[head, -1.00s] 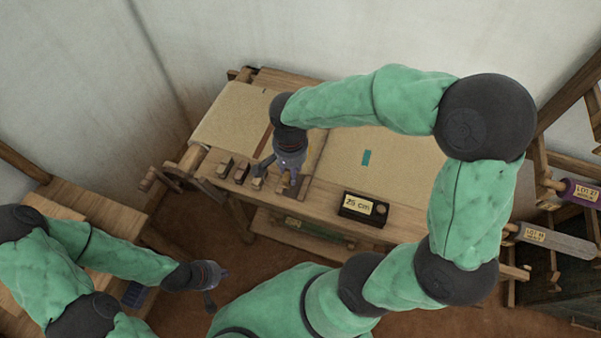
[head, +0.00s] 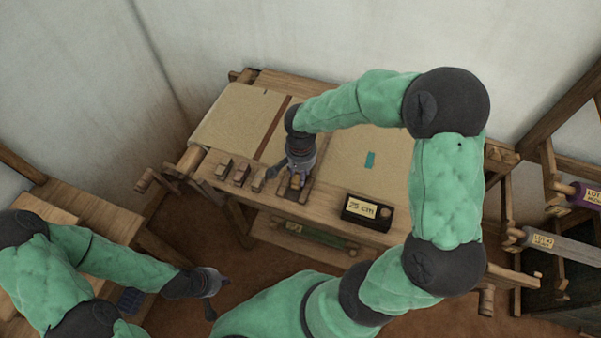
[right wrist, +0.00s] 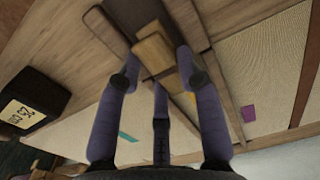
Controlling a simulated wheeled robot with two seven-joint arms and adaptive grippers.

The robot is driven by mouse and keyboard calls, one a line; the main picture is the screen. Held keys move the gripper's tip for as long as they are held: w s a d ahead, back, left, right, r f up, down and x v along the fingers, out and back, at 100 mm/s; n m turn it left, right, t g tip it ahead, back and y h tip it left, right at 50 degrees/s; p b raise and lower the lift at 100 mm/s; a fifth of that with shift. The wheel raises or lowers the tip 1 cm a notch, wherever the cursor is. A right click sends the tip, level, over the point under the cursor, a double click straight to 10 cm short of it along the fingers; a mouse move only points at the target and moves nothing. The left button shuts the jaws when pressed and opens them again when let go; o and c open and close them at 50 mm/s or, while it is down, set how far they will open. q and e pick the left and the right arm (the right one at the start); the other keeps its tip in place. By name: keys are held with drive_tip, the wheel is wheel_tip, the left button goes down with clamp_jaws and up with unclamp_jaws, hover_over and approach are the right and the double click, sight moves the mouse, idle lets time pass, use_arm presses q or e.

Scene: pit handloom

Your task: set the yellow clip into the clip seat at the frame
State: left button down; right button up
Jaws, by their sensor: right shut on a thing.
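The yellow clip (right wrist: 155,52) shows in the right wrist view as a small ochre block between the fingertips. It also shows in the head view (head: 296,181). My right gripper (right wrist: 160,72) is shut on it, low over the front beam of the loom. A dark brown piece (right wrist: 135,16) lies on the beam just past the clip and may be the clip seat. I cannot tell whether the clip touches it. My left gripper (head: 211,295) hangs in front of the loom on the left, away from the clip; its finger opening is not clear.
Several small wooden blocks (head: 240,173) stand on the beam left of my right gripper. A black box with a yellow label (head: 366,210) sits to its right. Cream cloth (head: 235,115) with a teal patch (head: 370,160) covers the loom behind. Labelled rolls (head: 552,243) stick out at right.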

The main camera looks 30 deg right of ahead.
drive_tip(key=shift+f, duration=0.1)
drive_tip(key=o, duration=0.6)
drive_tip(key=shift+f, duration=0.1)
drive_tip(key=shift+c, duration=0.2)
drive_tip(key=o, duration=0.4)
drive_tip(key=shift+r, duration=0.25)
wheel_tip(320, 180, up, 12)
drive_tip(key=p, duration=0.3)
drive_tip(key=shift+p, duration=0.3)
drive_tip(key=shift+s+f, duration=0.1)
